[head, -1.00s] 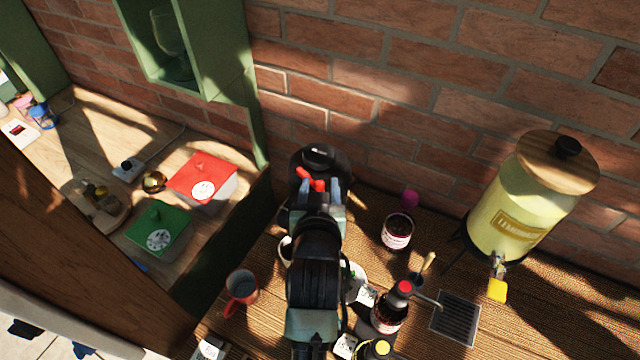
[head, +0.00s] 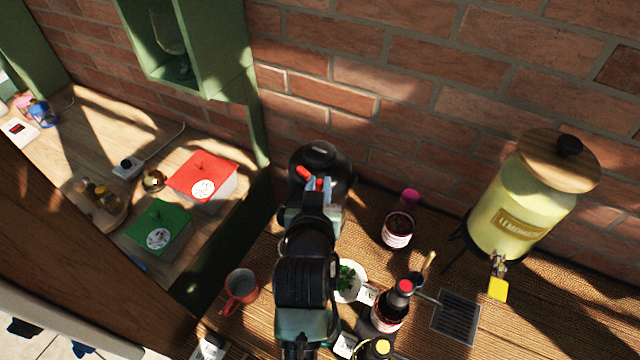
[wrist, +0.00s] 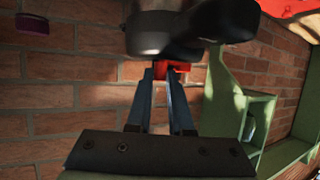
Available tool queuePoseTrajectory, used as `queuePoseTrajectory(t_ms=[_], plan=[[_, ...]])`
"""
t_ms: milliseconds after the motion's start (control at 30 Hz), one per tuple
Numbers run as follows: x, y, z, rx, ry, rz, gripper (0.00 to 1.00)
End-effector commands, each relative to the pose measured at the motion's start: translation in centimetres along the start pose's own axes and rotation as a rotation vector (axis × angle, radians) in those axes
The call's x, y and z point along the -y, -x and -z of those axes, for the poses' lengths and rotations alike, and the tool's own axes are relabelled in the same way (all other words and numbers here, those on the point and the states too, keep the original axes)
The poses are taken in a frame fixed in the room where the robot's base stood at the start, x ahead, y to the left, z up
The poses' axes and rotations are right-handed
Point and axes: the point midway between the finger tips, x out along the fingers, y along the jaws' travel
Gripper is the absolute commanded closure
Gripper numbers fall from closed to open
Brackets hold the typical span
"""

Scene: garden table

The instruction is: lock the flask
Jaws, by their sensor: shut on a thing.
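The black flask (head: 330,158) stands at the back of the woven table, against the brick wall, with a round dark lid. Red parts (head: 304,174) show on its near side. My gripper (head: 319,184) is at this side, its blue fingers shut on a small red tab of the flask. In the wrist view the flask's dark underside or rim (wrist: 160,30) fills the top, and my fingertips (wrist: 165,72) close on the red tab just below it. My arm hides the lower flask in the head view.
A dark jar (head: 397,230) and a lemonade dispenser (head: 515,210) stand to the right. A red mug (head: 240,288), a plate of herbs (head: 358,272) and a red-capped bottle (head: 391,308) stand close around my arm. A green shelf (head: 222,60) hangs at the left.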

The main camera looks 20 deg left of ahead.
Motion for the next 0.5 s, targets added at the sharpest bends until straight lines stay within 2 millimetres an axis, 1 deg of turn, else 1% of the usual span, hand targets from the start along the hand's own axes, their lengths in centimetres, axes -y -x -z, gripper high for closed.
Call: queuePoseTrajectory(t_ms=[267, 500], plan=[[0.8, 0.2, -0.2, -0.004, -0.052, -0.132, 1.00], [1.6, 0.3, -0.5, -0.005, -0.121, -0.288, 1.00]])
